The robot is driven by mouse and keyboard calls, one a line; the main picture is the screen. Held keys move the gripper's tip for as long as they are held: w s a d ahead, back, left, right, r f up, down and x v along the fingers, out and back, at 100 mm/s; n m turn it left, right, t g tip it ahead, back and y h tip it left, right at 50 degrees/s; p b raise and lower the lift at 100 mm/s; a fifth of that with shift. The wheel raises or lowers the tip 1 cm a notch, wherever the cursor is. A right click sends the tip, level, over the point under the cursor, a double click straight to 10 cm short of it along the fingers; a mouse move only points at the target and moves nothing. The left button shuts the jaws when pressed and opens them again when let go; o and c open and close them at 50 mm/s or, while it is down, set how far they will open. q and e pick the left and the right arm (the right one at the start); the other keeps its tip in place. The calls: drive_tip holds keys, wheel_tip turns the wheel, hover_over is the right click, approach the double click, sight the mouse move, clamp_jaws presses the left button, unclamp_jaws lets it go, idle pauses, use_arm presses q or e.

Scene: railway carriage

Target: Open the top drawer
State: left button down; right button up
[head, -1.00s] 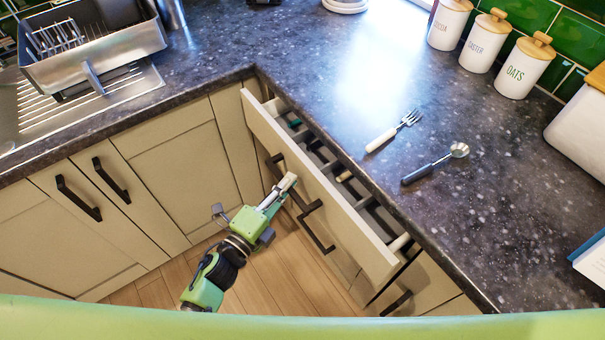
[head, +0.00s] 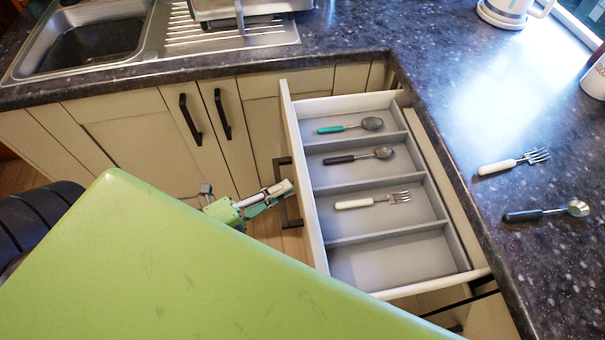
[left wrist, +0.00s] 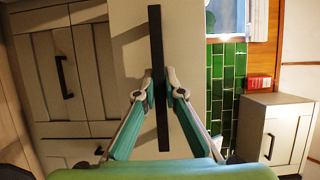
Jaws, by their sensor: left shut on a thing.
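The top drawer (head: 303,185) is pulled far out from under the right-hand worktop. Its black bar handle (head: 280,164) is on the front panel and also shows in the left wrist view (left wrist: 155,35). My left gripper (head: 287,190) is shut on this handle, with one finger on each side of the bar in the left wrist view (left wrist: 160,85). Inside the drawer, dividers separate a teal-handled spoon (head: 350,126), a black-handled spoon (head: 358,156) and a white-handled fork (head: 372,200). The nearest compartment (head: 395,262) is empty. My right gripper is not in view.
A sink (head: 95,45) is at the back left. Closed cupboards with black handles (head: 223,114) stand left of the drawer.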

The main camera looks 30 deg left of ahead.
use_arm(q)
drive_tip(key=shift+s+a, duration=0.55)
drive_tip(key=shift+a, duration=0.2)
drive_tip(key=c, duration=2.1)
unclamp_jaws()
drive_tip(key=shift+s, duration=0.1)
drive_tip(key=v, duration=1.2)
drive_tip(key=shift+f, duration=0.1)
